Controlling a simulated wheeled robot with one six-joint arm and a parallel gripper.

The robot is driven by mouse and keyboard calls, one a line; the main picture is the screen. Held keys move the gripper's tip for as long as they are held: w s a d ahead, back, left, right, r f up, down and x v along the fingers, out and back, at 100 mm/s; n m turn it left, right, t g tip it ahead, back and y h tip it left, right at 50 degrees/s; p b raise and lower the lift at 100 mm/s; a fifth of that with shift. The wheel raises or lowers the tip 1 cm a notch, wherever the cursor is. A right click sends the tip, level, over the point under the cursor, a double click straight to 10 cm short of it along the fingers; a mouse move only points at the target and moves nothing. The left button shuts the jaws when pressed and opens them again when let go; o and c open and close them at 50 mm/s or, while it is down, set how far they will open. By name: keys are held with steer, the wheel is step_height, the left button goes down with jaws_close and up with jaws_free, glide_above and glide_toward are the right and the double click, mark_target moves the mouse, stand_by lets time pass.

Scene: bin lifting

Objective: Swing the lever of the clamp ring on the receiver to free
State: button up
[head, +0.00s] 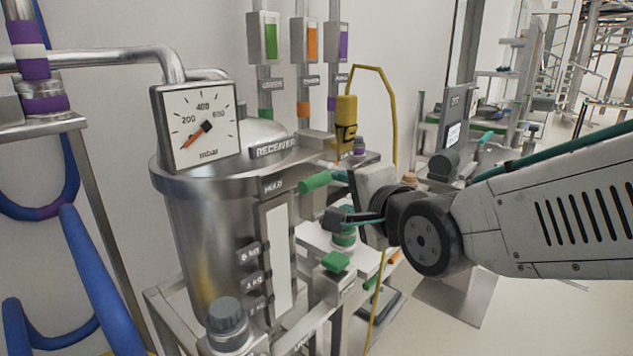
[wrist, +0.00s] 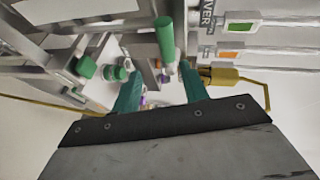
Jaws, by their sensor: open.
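The receiver (head: 215,235) is a steel vessel with a name plate on its lid, left of centre in the head view. A green-gripped lever (head: 315,182) sticks out at its right side, by a plate reading HOLD (head: 273,187). My gripper (head: 337,197) is open, close to the right of this lever. In the wrist view, my teal fingers (wrist: 160,84) stand apart, and the green lever (wrist: 165,38) shows beyond them, roughly in line with the gap. I see no contact with it. The clamp ring itself is hard to make out behind the lever and my gripper.
A pressure gauge (head: 198,125) stands on the lid. Another green handle (head: 336,262) and a green-banded fitting (head: 344,238) sit below. Open floor (head: 510,315) lies to the right.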

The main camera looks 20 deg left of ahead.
mark_target(319, 184)
steer(key=shift+a+r+y, duration=0.2)
steer(key=shift+a+y, duration=0.3)
steer(key=shift+a, duration=0.65)
steer(key=x, duration=0.7)
jaws_close()
